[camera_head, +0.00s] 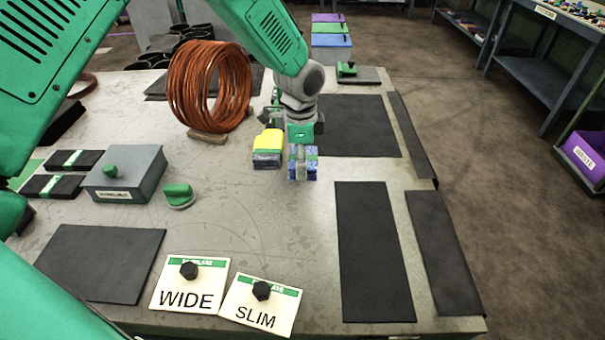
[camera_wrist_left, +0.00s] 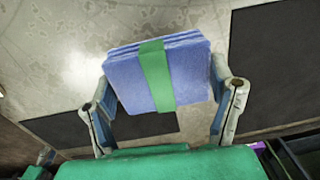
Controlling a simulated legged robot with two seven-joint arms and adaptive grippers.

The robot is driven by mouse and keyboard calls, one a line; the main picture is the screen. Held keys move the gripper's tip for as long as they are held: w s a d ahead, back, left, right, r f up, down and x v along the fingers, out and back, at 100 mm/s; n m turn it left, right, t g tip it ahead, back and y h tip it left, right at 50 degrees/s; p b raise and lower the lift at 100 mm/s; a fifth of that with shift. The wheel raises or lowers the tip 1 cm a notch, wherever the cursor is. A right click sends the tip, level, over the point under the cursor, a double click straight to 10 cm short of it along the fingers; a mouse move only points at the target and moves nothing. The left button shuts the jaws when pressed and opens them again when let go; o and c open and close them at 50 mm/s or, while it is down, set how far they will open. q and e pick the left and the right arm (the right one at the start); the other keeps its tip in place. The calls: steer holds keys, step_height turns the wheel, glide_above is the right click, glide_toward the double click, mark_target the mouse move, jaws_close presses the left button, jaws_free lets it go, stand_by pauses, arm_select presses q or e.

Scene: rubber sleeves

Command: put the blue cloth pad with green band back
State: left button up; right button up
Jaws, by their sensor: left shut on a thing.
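The blue cloth pad with green band (camera_wrist_left: 190,75) is a folded stack with a green strip across its middle. It lies between the two fingers of my left gripper (camera_wrist_left: 166,100), which is shut on it. In the head view the pad (camera_head: 309,170) hangs under the gripper (camera_head: 303,154), near the middle of the grey table. I cannot tell from the view how high it is above the table. My right gripper is not in view.
A yellow and blue pad stack (camera_head: 267,150) stands just left of the held pad. A coil of orange hose (camera_head: 180,95) is behind it. Dark mats (camera_head: 372,250) lie on the right. A grey lidded box (camera_head: 125,175) and WIDE (camera_head: 188,287) and SLIM (camera_head: 259,307) cards are at left and front.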

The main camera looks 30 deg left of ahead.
mark_target(294, 157)
arm_select(q)
steer(key=shift+a+f, duration=0.25)
steer(key=shift+f, duration=0.2)
steer(key=f, duration=0.1)
steer(key=a+f, duration=0.2)
steer(key=f, duration=0.1)
steer(key=shift+f, duration=0.1)
steer(key=shift+d, duration=0.1)
steer(key=shift+c, duration=0.6)
steer(key=shift+d, duration=0.6)
steer(key=o, duration=1.3)
steer(key=shift+d, duration=0.35)
steer(key=shift+o, duration=0.2)
steer(key=shift+a, duration=0.6)
steer(key=shift+a+r, duration=0.2)
steer(key=r, duration=0.3)
steer(key=d+r, duration=0.1)
steer(key=r, duration=0.7)
steer(key=shift+s+d+p, duration=0.15)
steer(key=shift+s+p, duration=0.1)
steer(key=shift+p, duration=0.05)
steer(key=shift+a+r, duration=0.35)
steer(key=shift+r, duration=0.05)
steer(key=shift+a, duration=0.4)
steer(key=shift+d, duration=0.15)
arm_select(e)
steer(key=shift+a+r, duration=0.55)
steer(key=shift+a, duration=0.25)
